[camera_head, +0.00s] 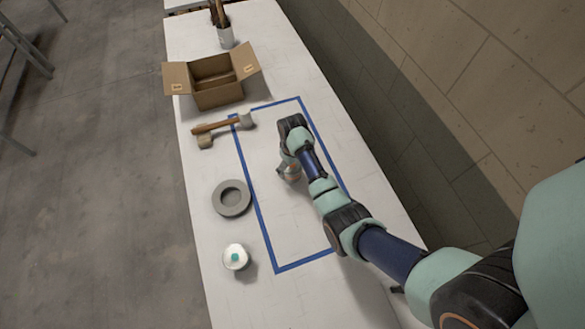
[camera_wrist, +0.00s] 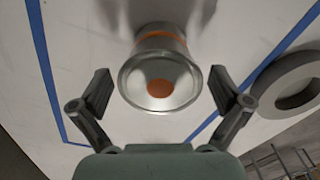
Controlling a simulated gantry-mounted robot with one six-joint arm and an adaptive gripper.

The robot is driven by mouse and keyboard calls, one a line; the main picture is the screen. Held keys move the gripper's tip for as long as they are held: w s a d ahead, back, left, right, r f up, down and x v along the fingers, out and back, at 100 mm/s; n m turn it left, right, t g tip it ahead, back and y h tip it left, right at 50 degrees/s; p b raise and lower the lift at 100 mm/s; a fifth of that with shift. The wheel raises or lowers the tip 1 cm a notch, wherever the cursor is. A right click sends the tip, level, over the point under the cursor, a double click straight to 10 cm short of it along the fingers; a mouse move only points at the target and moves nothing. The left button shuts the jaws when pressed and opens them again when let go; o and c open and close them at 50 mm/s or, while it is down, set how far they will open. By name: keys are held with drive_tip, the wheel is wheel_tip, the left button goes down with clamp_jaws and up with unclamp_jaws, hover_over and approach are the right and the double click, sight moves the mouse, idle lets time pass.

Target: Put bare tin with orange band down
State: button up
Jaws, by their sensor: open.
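The bare metal tin with an orange band (camera_wrist: 160,80) stands between the fingers of my gripper in the wrist view, its lid with an orange dot facing the camera. My gripper (camera_wrist: 162,98) is open, with a gap between each finger and the tin. In the head view the tin (camera_head: 291,176) is mostly hidden by my gripper (camera_head: 286,170) and wrist. It is inside the blue tape rectangle (camera_head: 262,216) on the white table. I cannot tell its exact contact with the table.
A grey ring (camera_head: 220,208) lies left of the tape, and a white tin with a teal dot (camera_head: 236,262) stands nearer the front. A mallet (camera_head: 213,127) lies by the tape's far left corner. An open cardboard box (camera_head: 218,98) and a cup of tools (camera_head: 226,38) stand farther back.

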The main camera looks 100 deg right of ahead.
wheel_tip(320, 180, up, 9)
drive_tip(key=shift+r+p, duration=0.2)
drive_tip(key=shift+p, duration=0.25)
drive_tip(key=w+a+r+n+t+h, duration=0.1)
drive_tip(key=w+a+r+n+h, duration=0.2)
drive_tip(key=w, duration=0.7)
drive_tip(key=w+a+r+n+t, duration=0.1)
drive_tip(key=w+a+r+t, duration=0.15)
drive_tip(key=w+a, duration=0.45)
drive_tip(key=w+a+r+n+t, duration=0.3)
drive_tip(key=w+a+r, duration=0.4)
drive_tip(key=w+a, duration=0.55)
drive_tip(key=a+r+n+t+y, duration=0.1)
drive_tip(key=a+r, duration=0.3)
drive_tip(key=a, duration=0.4)
drive_tip(key=w+a+r+n+t+y, duration=0.1)
drive_tip(key=a+r+n+t, duration=0.1)
drive_tip(key=a, duration=0.6)
drive_tip(key=w+a+r+n+t+y, duration=0.1)
drive_tip(key=a+r+t, duration=0.2)
drive_tip(key=a+r, duration=0.3)
drive_tip(key=shift+w+a+r, duration=0.2)
drive_tip(key=shift+a+r, duration=0.15)
drive_tip(key=shift+a, duration=0.6)
